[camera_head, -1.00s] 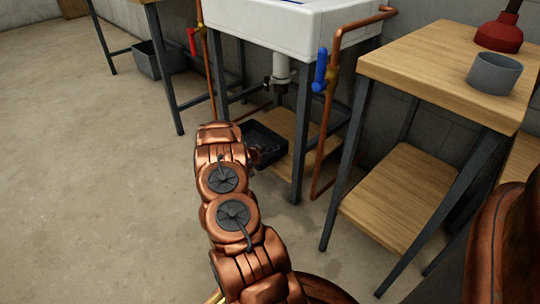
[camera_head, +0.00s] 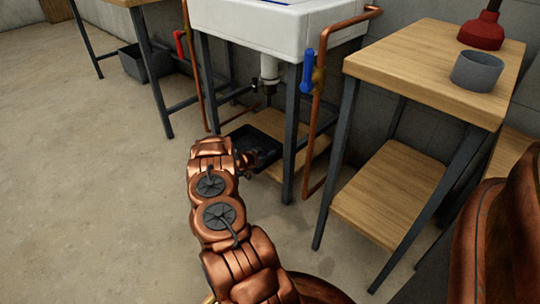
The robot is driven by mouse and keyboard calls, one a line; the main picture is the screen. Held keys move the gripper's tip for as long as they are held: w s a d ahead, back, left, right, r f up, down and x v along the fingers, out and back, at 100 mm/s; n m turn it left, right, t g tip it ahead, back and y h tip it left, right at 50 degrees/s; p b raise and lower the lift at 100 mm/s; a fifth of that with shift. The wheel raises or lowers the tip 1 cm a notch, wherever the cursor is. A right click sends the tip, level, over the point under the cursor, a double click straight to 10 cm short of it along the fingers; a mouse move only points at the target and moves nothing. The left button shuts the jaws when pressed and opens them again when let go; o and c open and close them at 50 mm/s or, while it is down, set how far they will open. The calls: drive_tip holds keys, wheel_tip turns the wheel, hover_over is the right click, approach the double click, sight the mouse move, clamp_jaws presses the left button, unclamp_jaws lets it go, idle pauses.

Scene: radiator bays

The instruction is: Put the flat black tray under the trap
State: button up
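The flat black tray (camera_head: 268,141) is at the left part of the low wooden shelf (camera_head: 314,157) under the white sink (camera_head: 265,24). The white and dark trap (camera_head: 269,72) hangs below the sink, above the shelf, and the tray is roughly beneath it in this view. My gripper (camera_head: 250,159) is at the tray's near left side, dark and mostly hidden behind my copper arm. I cannot tell whether its fingers are closed on the tray's edge or only beside it.
Table legs and copper pipes with a red valve (camera_head: 179,44) and a blue valve (camera_head: 308,70) flank the sink. A wooden table (camera_head: 428,68) at right holds a grey cup (camera_head: 477,71) and a red plunger (camera_head: 482,30). The floor at left is free.

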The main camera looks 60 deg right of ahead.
drive_tip(key=o, duration=0.5)
drive_tip(key=shift+o, duration=0.2)
drive_tip(key=v, duration=1.2)
drive_tip(key=shift+w, duration=0.1)
